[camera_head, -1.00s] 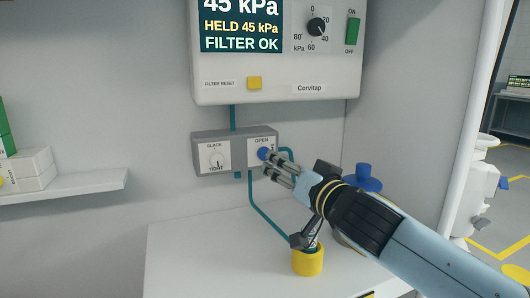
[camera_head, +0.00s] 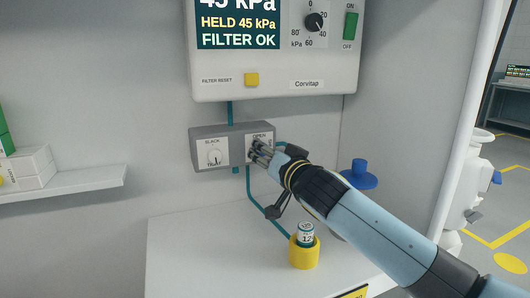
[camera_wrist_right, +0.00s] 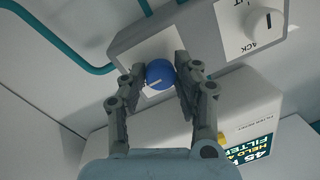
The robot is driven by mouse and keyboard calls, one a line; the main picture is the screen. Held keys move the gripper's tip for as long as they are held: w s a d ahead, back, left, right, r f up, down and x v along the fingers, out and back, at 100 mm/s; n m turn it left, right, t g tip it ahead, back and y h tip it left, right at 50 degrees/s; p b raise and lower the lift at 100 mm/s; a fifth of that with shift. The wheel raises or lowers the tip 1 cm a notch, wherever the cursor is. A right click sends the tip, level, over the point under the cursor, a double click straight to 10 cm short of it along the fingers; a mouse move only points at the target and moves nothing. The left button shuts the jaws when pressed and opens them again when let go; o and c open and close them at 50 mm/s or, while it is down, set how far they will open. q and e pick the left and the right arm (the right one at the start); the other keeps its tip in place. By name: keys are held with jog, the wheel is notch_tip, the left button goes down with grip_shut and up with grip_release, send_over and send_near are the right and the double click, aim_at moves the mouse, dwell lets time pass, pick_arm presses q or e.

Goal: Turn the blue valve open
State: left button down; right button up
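The blue valve (camera_wrist_right: 160,74) is a small round knob with a white mark, on a white plate of the grey valve box. In the right wrist view it sits between the two fingers of my right gripper (camera_wrist_right: 161,68), which appear to bear on its sides. In the head view my right gripper (camera_head: 254,150) is at the plate labelled OPEN (camera_head: 261,137) and hides the knob. My left gripper is in neither view.
On the valve box's left half is a white SLACK/TIGHT knob (camera_head: 214,157). The control unit (camera_head: 275,88) hangs above, showing 45 kPa and FILTER OK. A yellow cup (camera_head: 304,257) holding a canister and a blue-topped item (camera_head: 359,174) stand below. A shelf (camera_head: 90,184) is at left.

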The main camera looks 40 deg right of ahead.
grip_shut()
jog(key=shift+n, duration=0.4)
jog(key=n+p, duration=0.3)
jog(key=n, duration=0.4)
jog(key=n+g+h+p, duration=0.1)
jog(key=n+p, duration=0.3)
jog(key=n, duration=0.3)
jog(key=shift+r+n, duration=0.15)
jog(key=shift+n, duration=0.25)
dwell(0.3)
jog(key=o, duration=0.6)
grip_release()
jog(key=shift+c, duration=0.2)
